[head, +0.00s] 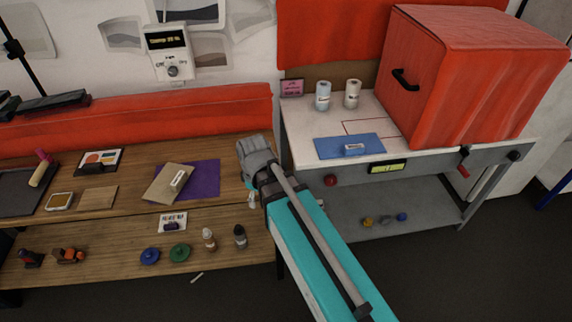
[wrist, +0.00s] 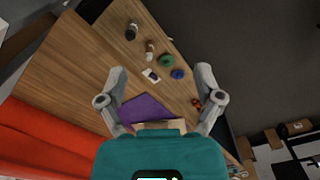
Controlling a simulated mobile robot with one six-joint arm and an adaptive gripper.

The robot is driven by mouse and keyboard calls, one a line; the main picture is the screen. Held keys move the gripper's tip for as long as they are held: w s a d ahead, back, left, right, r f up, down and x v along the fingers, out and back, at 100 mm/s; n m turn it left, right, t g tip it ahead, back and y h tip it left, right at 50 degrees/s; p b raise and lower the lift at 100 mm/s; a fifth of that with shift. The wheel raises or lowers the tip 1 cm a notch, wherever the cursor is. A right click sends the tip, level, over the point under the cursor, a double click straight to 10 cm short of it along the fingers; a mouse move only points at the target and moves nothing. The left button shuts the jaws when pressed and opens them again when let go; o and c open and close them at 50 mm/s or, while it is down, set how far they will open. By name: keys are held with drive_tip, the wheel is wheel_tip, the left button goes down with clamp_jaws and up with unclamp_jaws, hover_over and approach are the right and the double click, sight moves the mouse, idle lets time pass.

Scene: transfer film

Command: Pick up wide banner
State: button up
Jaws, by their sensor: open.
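No item in view is clearly marked as the wide banner, so I cannot tell which thing it is. A long red padded band (head: 130,115) runs along the back of the wooden table, and a red sheet (head: 325,35) hangs on the wall above the white bench. A purple sheet (head: 203,178) lies on the table, partly under a tan pouch (head: 166,184). My gripper (head: 250,143) is empty above the table's right end. In the wrist view my gripper (wrist: 161,75) has its fingers wide apart, with the purple sheet (wrist: 145,108) seen between them.
A big red box (head: 470,80) with a black handle stands on the white bench (head: 300,112), near two rolls and a blue mat (head: 330,147). The wooden table's lower shelf (head: 110,268) holds bottles, coloured discs and small items. Dark floor is clear in front.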

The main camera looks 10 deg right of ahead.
drive_tip(key=s+d+m, duration=0.2)
drive_tip(key=d+m, duration=0.8)
drive_tip(key=d, duration=0.1)
drive_tip(key=shift+s+d+m, duration=0.2)
drive_tip(key=shift+s+m, duration=0.1)
drive_tip(key=shift+s, duration=0.1)
drive_tip(key=c, duration=0.4)
drive_tip(key=shift+a, duration=0.1)
